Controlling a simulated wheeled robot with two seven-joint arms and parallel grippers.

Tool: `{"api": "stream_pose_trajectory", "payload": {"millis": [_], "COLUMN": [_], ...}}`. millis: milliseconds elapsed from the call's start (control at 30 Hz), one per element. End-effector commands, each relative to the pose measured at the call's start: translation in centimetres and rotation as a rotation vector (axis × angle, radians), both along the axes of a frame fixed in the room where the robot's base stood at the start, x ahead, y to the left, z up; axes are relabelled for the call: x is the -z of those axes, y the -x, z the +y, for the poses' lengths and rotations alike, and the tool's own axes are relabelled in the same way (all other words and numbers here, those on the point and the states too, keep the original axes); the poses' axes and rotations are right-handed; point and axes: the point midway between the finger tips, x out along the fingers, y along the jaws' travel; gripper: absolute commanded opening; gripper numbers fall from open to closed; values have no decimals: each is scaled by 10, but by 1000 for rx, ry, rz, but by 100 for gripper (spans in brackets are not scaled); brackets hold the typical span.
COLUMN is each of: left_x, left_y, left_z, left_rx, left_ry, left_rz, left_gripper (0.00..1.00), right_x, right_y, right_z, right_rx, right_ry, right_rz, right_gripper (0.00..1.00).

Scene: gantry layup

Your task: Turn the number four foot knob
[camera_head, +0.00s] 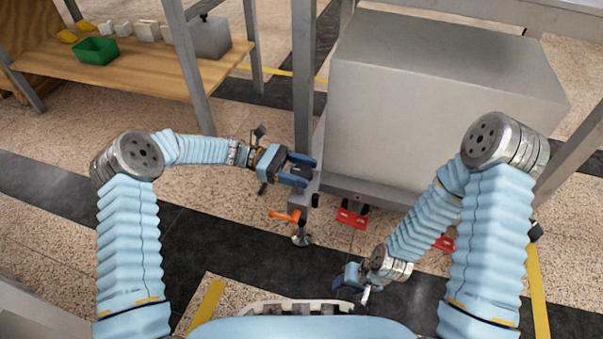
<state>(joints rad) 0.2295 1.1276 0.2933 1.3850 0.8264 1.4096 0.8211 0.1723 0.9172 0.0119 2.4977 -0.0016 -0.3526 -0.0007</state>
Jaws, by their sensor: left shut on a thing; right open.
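An orange foot knob (284,216) sticks out to the left from the lower end of a grey gantry post (303,90). A round metal foot (301,240) stands on the floor below it. I cannot read any number on the knob. My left gripper (303,171) is shut on the post, its blue fingers on either side of it, a little above the knob. My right gripper (350,279) is open and low near the floor, to the right of and nearer than the foot, apart from the knob. Its fingertips are small and partly hidden.
A large grey block (430,100) sits on the gantry's low frame, right of the post. Red pieces (352,217) show under the frame's edge. A wooden bench (130,78) with a green bin (96,51) stands at the back left. Floor left of the foot is clear.

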Motion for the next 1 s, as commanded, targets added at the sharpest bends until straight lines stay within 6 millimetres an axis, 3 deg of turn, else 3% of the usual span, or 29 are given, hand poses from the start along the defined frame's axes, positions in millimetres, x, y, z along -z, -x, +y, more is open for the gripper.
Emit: {"api": "stream_pose_trajectory", "payload": {"millis": [700, 733, 867, 1000], "left_x": [-1, -1, -1, -1], "left_y": [0, 0, 0, 0], "left_z": [0, 0, 0, 0], "left_rx": [77, 77, 77, 77], "left_ry": [4, 4, 4, 2], "left_rz": [-1, -1, -1, 0], "left_gripper": [32, 63, 83, 83], "right_x": [6, 6, 6, 6], "right_y": [0, 0, 0, 0], "right_z": [0, 0, 0, 0], "right_rx": [1, 1, 1, 1], "right_ry": [0, 0, 0, 0], "right_rz": [-2, -2, -2, -2], "right_gripper": [43, 43, 43, 43]}}
